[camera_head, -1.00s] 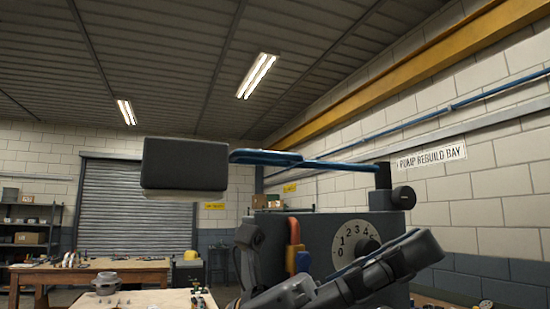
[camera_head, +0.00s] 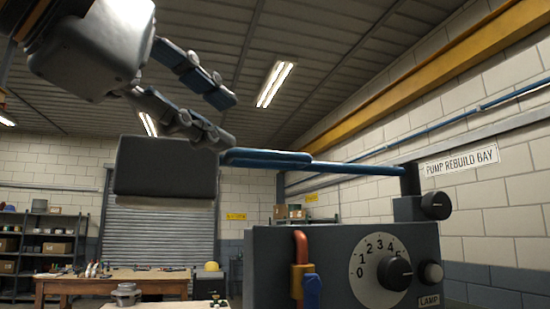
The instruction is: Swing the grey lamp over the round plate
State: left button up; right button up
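The grey lamp has a dark boxy head (camera_head: 165,168) on the left. My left gripper (camera_head: 228,120) comes in from the upper left. Its two fingers are spread with nothing visible between them. The lower fingertip overlaps the picture just above the head's right end, near the arm; I cannot tell whether it touches. I cannot make out the round plate. My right gripper is out of view.
A workbench (camera_head: 110,284) holding small parts stands back left. Shelves line the far left wall.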

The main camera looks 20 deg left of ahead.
aim_at(264, 152)
pick_arm(q)
jog(key=shift+y, duration=0.3)
jog(key=p+x, duration=0.1)
jog(key=x, duration=0.3)
jog(key=p+x, duration=0.2)
jog(key=x, duration=0.1)
jog(key=a+p+x, duration=0.1)
jog(key=p+x, duration=0.1)
jog(key=x, duration=0.2)
jog(key=shift+w+r, duration=0.35)
jog(key=shift+w, duration=0.2)
jog(key=shift+w+d+f, duration=0.2)
jog(key=shift+w, duration=0.35)
grip_shut()
